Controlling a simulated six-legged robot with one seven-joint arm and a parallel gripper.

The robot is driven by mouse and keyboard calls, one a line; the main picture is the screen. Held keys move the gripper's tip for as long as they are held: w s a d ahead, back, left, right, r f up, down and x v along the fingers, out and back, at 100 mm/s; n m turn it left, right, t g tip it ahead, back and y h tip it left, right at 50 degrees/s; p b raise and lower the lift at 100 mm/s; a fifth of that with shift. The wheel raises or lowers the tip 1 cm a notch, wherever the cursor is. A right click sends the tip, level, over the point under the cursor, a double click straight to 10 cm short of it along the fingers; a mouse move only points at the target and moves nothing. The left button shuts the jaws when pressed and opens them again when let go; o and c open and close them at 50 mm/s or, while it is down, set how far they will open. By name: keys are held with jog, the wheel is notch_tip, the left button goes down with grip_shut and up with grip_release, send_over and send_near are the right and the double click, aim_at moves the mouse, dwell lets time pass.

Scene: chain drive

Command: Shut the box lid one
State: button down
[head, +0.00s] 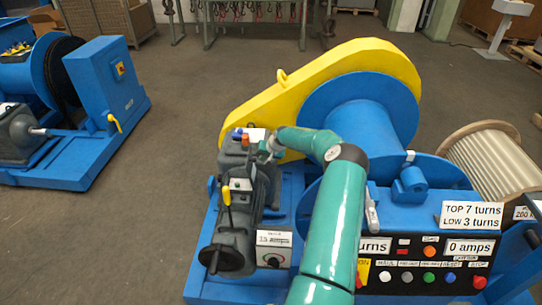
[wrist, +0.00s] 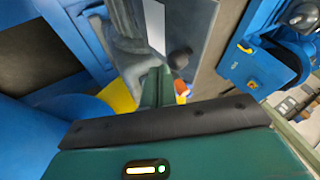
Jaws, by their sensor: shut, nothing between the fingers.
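My gripper (head: 272,147) is at the top of the grey gear unit (head: 262,180), beside the yellow chain guard (head: 335,75). In the wrist view my gripper (wrist: 158,88) is shut and empty, in front of grey parts. A small grey box (head: 236,146) with blue and orange-red knobs is just left of my gripper. The orange and blue knobs (wrist: 181,90) show close right of the fingers in the wrist view. A grey flat panel (wrist: 200,30) stands beyond them. I cannot tell which part is the lid, whether it is open, or whether my fingers touch anything.
A yellow-handled lever (head: 227,196) and a black handwheel (head: 213,259) are on the gear unit's near side. A control panel (head: 425,262) is at front right, with a wooden spool (head: 490,165) behind. Another blue machine (head: 105,90) is at left. The floor between is clear.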

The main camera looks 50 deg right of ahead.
jog(key=shift+w+a, duration=0.15)
jog(key=shift+w, duration=0.1)
jog(key=shift+w+a, duration=0.1)
jog(key=shift+a, duration=0.05)
